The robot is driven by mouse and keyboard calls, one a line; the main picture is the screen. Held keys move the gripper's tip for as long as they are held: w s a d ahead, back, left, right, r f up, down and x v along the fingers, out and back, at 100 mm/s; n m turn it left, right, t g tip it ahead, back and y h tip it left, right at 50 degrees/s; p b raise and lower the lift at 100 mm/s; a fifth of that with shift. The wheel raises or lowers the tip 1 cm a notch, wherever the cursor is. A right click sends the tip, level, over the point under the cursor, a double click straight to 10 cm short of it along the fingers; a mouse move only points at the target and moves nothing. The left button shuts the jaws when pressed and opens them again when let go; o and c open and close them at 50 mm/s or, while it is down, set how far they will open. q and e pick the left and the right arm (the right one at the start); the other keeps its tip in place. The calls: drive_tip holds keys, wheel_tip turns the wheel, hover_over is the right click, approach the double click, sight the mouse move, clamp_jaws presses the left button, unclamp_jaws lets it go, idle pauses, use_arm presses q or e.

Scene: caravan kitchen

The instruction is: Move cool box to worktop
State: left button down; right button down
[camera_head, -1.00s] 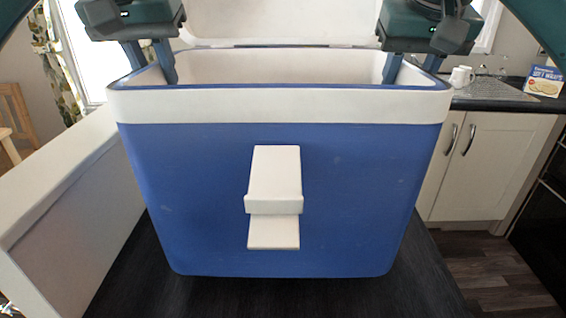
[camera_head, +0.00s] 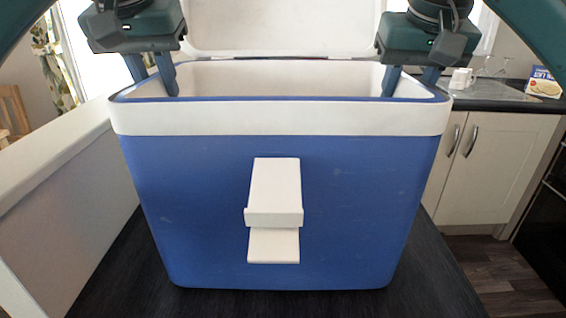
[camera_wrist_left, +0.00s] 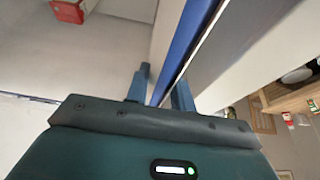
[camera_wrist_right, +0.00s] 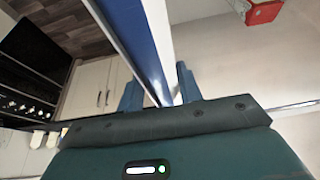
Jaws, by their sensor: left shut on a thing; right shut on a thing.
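The cool box (camera_head: 200,200) is blue with a white band, and fills the middle of the head view, upright. Its white lid (camera_head: 285,28) stands open at the back. My left gripper (camera_head: 152,80) is shut on the left rim, which also runs between its fingers in the left wrist view (camera_wrist_left: 160,92). My right gripper (camera_head: 410,82) is shut on the right rim, seen between its fingers in the right wrist view (camera_wrist_right: 160,92). The dark worktop (camera_head: 485,102) is at the right, behind the box. I cannot tell whether the box's bottom touches the dark surface below.
A white mug (camera_head: 461,79), glasses and a blue food packet (camera_head: 543,82) stand on the worktop. Pale cupboards (camera_head: 490,165) are below it. A pale half-height wall (camera_head: 70,190) runs close along the left. A red object (camera_wrist_right: 263,12) appears inside the box.

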use_arm(q)
drive_tip(key=shift+f+b, duration=0.8)
drive_tip(key=shift+f, duration=0.2)
use_arm(e)
drive_tip(key=shift+f, duration=0.75)
use_arm(q)
drive_tip(key=c, duration=1.6)
unclamp_jaws()
use_arm(e)
drive_tip(key=c, duration=1.3)
unclamp_jaws()
drive_tip(key=shift+f, duration=0.1)
use_arm(q)
drive_tip(key=o, duration=0.4)
drive_tip(key=shift+f, duration=0.2)
use_arm(e)
drive_tip(key=o, duration=0.4)
drive_tip(key=shift+f, duration=0.2)
drive_tip(key=shift+c, duration=0.2)
use_arm(q)
drive_tip(key=shift+r, duration=0.1)
drive_tip(key=v, duration=0.9)
drive_tip(key=shift+w, duration=0.1)
drive_tip(key=shift+r, duration=0.35)
use_arm(e)
drive_tip(key=v, duration=1.2)
drive_tip(key=shift+s+r, duration=0.2)
drive_tip(key=shift+r, duration=0.05)
